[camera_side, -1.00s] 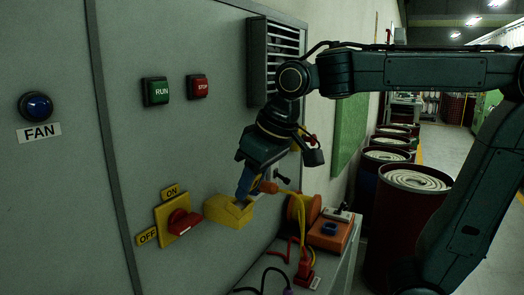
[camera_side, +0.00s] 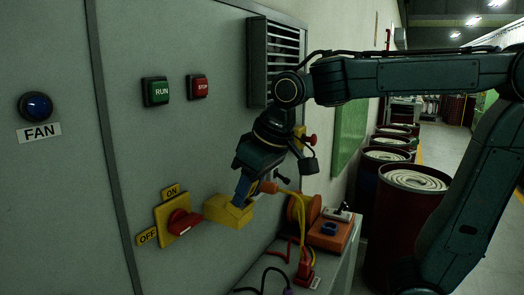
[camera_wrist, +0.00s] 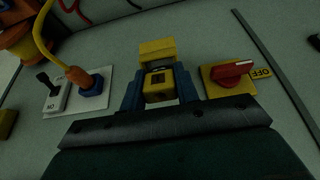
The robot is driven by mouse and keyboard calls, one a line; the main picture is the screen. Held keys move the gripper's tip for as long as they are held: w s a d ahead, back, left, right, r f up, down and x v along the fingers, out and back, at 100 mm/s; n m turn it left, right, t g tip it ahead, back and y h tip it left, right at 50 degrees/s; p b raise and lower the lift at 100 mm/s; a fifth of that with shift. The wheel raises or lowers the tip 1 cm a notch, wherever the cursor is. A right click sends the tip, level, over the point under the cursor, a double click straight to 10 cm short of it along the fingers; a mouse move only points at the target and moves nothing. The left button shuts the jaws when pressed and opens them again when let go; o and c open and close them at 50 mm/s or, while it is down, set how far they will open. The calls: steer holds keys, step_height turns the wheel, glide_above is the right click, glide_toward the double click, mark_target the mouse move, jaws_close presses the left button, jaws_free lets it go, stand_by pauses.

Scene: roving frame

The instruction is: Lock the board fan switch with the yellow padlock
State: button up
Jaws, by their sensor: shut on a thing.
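The yellow padlock (camera_wrist: 159,93) sits between the blue fingers of my gripper (camera_wrist: 160,91), which is shut on it. In the side view my gripper (camera_side: 241,190) is at a yellow wall box (camera_side: 227,211); the padlock cannot be told apart from the box there. In the wrist view the box (camera_wrist: 157,48) shows just beyond the padlock. The shackle is not clearly visible. The fan switch is a red rotary handle (camera_side: 182,222) on a yellow plate (camera_side: 167,216), left of the box. It shows right of my gripper in the wrist view (camera_wrist: 230,72).
An orange plug (camera_wrist: 91,84) with a yellow cable and a black lever switch (camera_wrist: 49,91) are left of my gripper in the wrist view. A bench (camera_side: 325,270) with cables and an orange box (camera_side: 331,232) stands below right. The panel above the switch is clear up to the RUN button (camera_side: 156,91).

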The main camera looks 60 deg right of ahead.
steer(key=shift+w+f, duration=0.1)
steer(key=shift+f, duration=0.1)
steer(key=o, duration=1.1)
steer(key=shift+r, duration=0.1)
steer(key=v, duration=1.3)
steer(key=shift+r, duration=0.25)
steer(key=shift+s+d+f, duration=0.1)
steer(key=shift+s, duration=0.1)
